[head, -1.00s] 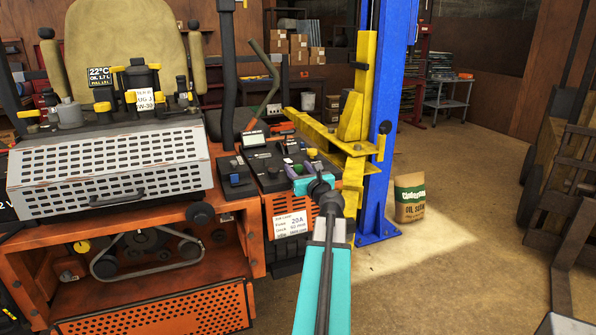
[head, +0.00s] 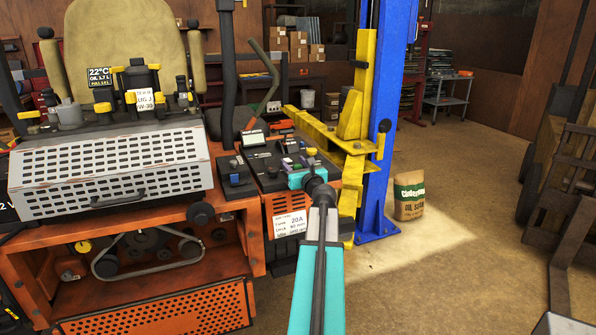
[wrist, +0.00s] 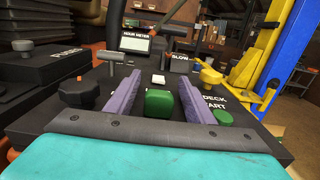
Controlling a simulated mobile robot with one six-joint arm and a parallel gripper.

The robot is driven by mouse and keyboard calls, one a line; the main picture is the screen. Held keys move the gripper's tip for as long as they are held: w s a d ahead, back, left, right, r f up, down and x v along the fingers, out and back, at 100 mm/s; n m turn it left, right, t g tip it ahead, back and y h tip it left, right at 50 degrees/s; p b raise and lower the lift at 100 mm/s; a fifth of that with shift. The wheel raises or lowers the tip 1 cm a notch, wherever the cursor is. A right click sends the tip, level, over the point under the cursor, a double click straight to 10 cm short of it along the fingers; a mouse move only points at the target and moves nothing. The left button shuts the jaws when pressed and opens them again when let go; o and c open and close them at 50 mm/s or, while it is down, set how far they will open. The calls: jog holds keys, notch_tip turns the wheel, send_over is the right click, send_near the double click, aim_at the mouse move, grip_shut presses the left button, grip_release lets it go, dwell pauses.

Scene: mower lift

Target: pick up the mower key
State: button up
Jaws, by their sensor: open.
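My gripper (wrist: 159,84) is open, with its two purple fingers apart over the mower's black control panel (wrist: 88,72). A green block-shaped piece sits between the fingers in the wrist view; I take it to be the mower key (wrist: 160,103), though no label confirms it. In the head view my gripper (head: 290,163) is over the right-hand panel of the orange mower (head: 180,212), and the key cannot be told apart there.
A black knob (wrist: 77,91) stands left of the fingers, and a yellow knob (wrist: 208,73) and a green button (wrist: 223,117) are at the right. An hour meter (wrist: 135,42) stands behind. The blue lift post (head: 385,120) with yellow arms rises close on the right.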

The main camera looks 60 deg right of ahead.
jog(key=c, duration=1.1)
jog(key=shift+r, duration=0.15)
jog(key=shift+r, duration=1.6)
jog(key=s+a+b, duration=0.2)
jog(key=s+a, duration=0.3)
jog(key=a, duration=0.4)
jog(key=shift+s+a+r+b, duration=0.15)
jog(key=shift+a+r+b, duration=0.2)
jog(key=shift+b, duration=0.05)
jog(key=shift+a+b, duration=0.1)
jog(key=shift+b, duration=0.35)
jog(key=shift+s+a+b, duration=0.1)
jog(key=shift+a+b, duration=0.05)
jog(key=shift+b, duration=0.25)
